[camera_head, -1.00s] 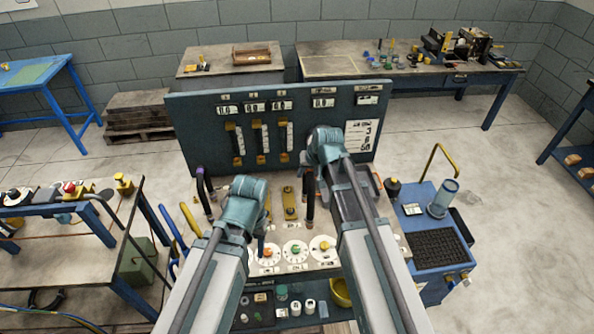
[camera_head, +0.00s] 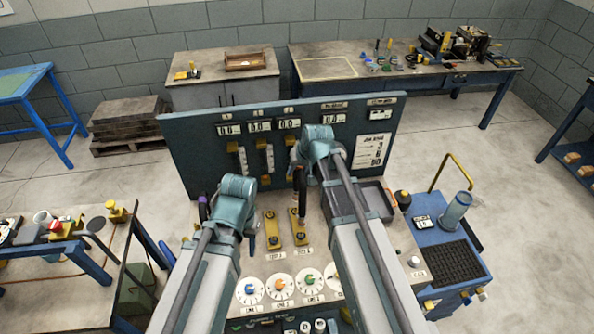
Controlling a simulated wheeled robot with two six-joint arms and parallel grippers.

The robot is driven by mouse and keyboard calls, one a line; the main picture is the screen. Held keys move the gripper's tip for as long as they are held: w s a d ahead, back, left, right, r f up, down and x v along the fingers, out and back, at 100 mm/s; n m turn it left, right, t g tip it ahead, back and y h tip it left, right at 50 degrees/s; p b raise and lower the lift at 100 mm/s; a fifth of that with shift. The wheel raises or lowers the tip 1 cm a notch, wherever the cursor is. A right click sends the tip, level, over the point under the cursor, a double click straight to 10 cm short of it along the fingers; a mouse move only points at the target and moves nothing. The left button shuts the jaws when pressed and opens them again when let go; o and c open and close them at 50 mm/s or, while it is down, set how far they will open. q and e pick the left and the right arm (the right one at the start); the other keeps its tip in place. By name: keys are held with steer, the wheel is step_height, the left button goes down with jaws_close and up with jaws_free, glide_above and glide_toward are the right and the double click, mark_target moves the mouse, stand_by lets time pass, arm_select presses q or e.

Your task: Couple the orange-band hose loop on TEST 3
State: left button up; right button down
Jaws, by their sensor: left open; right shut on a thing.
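My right gripper (camera_head: 302,168) is shut on a dark, upright hose piece (camera_head: 300,190). The hose's lower end is in line with the right-hand yellow block (camera_head: 298,231) on the bench; I cannot tell whether they touch. A second yellow block (camera_head: 271,232) stands to its left. Labels (camera_head: 302,253) lie in front of the blocks, too small to read surely. My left gripper (camera_head: 248,240) is open, left of the blocks, its fingers mostly hidden under my wrist. The orange band is not clearly visible. A dark piece with a purple band (camera_head: 203,206) stands at the bench's left.
A blue-grey panel (camera_head: 205,135) with displays rises behind the blocks. Several dials (camera_head: 282,286) sit at the bench front. A grey tray (camera_head: 376,200) lies right of my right arm. A blue cart (camera_head: 432,225) stands further right.

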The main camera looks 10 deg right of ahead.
steer(key=shift+w+a, duration=0.1)
steer(key=shift+w, duration=0.2)
arm_select(q)
steer(key=shift+w+a+r, duration=0.1)
steer(key=shift+w, duration=0.1)
arm_select(e)
steer(key=shift+s+r, duration=0.1)
arm_select(q)
step_height(320, 180, down, 6)
steer(key=b, duration=0.6)
arm_select(e)
step_height(320, 180, down, 6)
arm_select(q)
steer(key=shift+f+b, duration=1.5)
arm_select(e)
steer(key=shift+f, duration=1.5)
stand_by(0.8)
steer(key=c, duration=0.5)
jaws_free()
steer(key=shift+c, duration=0.2)
